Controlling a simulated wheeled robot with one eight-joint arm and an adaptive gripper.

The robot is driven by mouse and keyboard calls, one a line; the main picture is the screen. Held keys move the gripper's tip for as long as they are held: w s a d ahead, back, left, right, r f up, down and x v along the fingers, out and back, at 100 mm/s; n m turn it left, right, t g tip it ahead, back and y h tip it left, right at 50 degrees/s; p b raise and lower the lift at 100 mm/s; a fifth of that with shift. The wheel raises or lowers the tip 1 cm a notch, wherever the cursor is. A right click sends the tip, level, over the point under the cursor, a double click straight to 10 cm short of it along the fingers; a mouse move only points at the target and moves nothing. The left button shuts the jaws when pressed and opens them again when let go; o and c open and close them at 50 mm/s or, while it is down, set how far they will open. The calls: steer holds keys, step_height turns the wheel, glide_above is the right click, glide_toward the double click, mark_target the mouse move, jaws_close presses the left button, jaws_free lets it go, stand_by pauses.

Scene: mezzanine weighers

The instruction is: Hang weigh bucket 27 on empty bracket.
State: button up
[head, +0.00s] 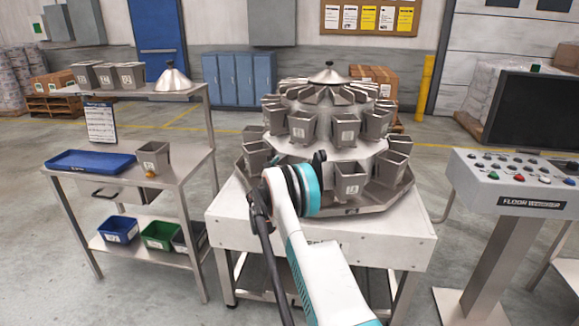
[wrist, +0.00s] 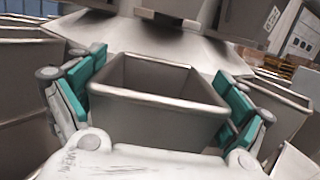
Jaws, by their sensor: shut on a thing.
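My gripper (wrist: 160,84) is shut on a grey steel weigh bucket (wrist: 155,122), with teal pads against its left and right sides. The bucket is upright, open-topped and looks empty. Its number is not visible, so I cannot read 27. It is in the lower ring of the multihead weigher (head: 345,208), between neighbouring buckets to the left (wrist: 30,75) and right (wrist: 275,108). In the head view my wrist hides the held bucket and most of the gripper. The bracket behind it is hidden, so I cannot tell whether the bucket is hooked on.
A labelled bucket (head: 352,182) hangs just right of my wrist, and upper-ring buckets (head: 302,127) are above. A steel cart (head: 190,165) at left holds a blue tray (head: 90,162) and a single bucket (head: 154,157). A control console (head: 505,185) stands at right.

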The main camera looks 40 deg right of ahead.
steer(key=shift+f, duration=0.4)
steer(key=o, duration=1.8)
steer(key=shift+c, duration=0.2)
steer(key=v, duration=1.2)
